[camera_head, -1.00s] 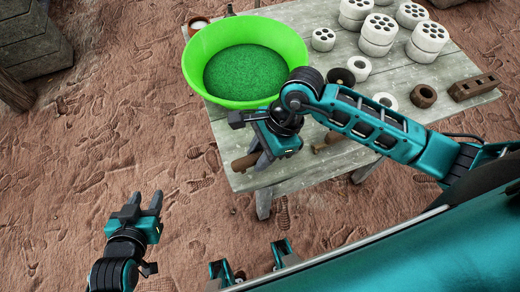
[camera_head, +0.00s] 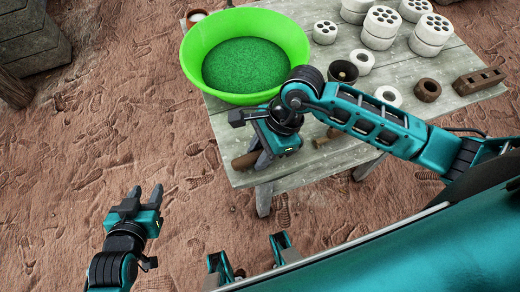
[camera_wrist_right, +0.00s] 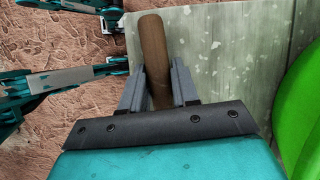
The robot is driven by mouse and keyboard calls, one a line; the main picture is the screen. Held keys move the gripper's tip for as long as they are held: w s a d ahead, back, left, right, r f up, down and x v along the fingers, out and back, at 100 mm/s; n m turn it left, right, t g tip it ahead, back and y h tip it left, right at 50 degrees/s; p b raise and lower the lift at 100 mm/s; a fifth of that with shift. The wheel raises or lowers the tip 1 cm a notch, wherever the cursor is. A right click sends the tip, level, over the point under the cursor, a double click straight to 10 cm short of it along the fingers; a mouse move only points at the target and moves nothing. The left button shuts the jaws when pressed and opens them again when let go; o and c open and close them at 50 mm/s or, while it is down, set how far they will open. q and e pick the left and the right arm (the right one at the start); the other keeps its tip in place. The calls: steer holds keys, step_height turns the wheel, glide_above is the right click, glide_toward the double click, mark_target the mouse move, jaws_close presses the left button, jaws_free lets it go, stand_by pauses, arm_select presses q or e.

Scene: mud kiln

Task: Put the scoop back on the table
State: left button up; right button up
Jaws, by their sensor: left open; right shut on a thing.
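My right gripper (camera_head: 262,160) is low over the near left corner of the table (camera_head: 300,172). It is shut on the scoop's brown wooden handle, which shows between its fingers in the right wrist view (camera_wrist_right: 153,55). In the head view the handle end (camera_head: 245,160) sticks out to the left of the fingers, close to the tabletop. I cannot tell whether the scoop touches the table. The rest of the scoop is hidden by my gripper and arm. My left gripper (camera_head: 146,194) is open and empty over the ground, left of the table.
A large green basin (camera_head: 205,45) of green grains stands just behind my right gripper. White perforated cylinders (camera_head: 381,22), rings (camera_head: 388,96), a dark cup (camera_head: 343,72) and a brown brick (camera_head: 479,81) stand farther right. A small brown piece (camera_head: 320,143) lies near the front.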

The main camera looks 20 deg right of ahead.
steer(key=o, duration=1.6)
steer(key=shift+r+p, duration=2.3)
steer(key=shift+r, duration=0.75)
steer(key=shift+f, duration=0.1)
